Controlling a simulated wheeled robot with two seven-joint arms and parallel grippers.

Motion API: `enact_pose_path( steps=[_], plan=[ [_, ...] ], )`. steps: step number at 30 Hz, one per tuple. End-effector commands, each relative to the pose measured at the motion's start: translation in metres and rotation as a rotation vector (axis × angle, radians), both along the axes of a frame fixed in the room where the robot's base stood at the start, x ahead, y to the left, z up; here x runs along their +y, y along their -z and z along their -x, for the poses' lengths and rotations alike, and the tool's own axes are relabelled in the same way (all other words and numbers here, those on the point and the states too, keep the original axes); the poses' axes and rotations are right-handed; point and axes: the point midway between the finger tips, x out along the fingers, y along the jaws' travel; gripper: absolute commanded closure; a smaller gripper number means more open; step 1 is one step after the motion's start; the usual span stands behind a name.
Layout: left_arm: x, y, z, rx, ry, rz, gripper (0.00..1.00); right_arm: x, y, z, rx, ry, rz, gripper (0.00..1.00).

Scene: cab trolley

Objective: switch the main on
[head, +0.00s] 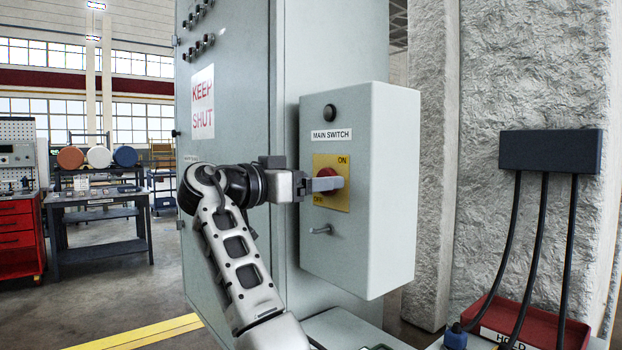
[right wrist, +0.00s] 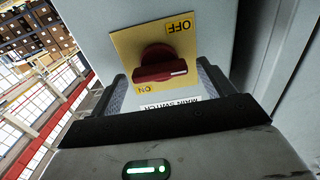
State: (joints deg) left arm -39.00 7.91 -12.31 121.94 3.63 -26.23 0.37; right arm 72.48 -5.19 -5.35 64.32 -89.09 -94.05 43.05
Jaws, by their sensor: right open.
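The main switch is a red rotary knob on a yellow plate (head: 332,203) on the front of a grey box (head: 388,190). The plate reads ON at upper right and OFF at lower left. In the right wrist view, upside down, the red knob (right wrist: 155,58) lies crosswise; its white mark is at the right end, on the OFF side. My right gripper (head: 326,184) is at the knob, fingers open to either side of it. Gaps show between fingers and knob in the wrist view; contact cannot be told. My left gripper is out of view.
A black button (head: 329,112) and a MAIN SWITCH label (head: 331,135) are above the plate, a small metal lever (head: 320,230) below. A tall cabinet marked KEEP SHUT (head: 202,103) stands behind. A red HOLD tray (head: 530,325) with black cables is at right.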

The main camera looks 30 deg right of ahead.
Motion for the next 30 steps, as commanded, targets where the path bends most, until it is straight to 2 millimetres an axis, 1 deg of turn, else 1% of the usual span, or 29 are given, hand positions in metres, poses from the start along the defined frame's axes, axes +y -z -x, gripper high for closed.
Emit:
enact_pose_path(
  steps=[8,9,11,12,13,14,23,30],
  plan=[
    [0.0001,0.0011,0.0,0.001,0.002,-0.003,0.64,-0.0022,0.0003,-0.0003,0.0,-0.001,0.0,0.19],
    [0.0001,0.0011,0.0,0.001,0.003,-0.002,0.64,-0.0021,0.0003,-0.0003,0.0,-0.001,0.0,0.22],
    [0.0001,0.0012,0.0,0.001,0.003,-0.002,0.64,-0.0021,0.0003,-0.0003,0.0,-0.001,0.0,0.39],
    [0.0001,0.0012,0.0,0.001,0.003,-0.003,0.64,-0.002,0.0003,-0.0003,0.0,0.0,0.0,0.5],
    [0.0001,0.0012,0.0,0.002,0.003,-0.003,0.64,-0.002,0.0003,-0.0003,0.0,0.0,0.0,0.58],
    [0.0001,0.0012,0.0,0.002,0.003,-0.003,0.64,-0.002,0.0003,-0.0003,0.0,0.0,0.0,0.64],
    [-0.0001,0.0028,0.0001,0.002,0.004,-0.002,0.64,-0.0018,0.0008,0.0,-0.021,0.0,-0.002,0.64],
    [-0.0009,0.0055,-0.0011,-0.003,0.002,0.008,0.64,-0.0016,0.0016,0.0006,-0.133,0.0,-0.009,0.64]
  ],
)
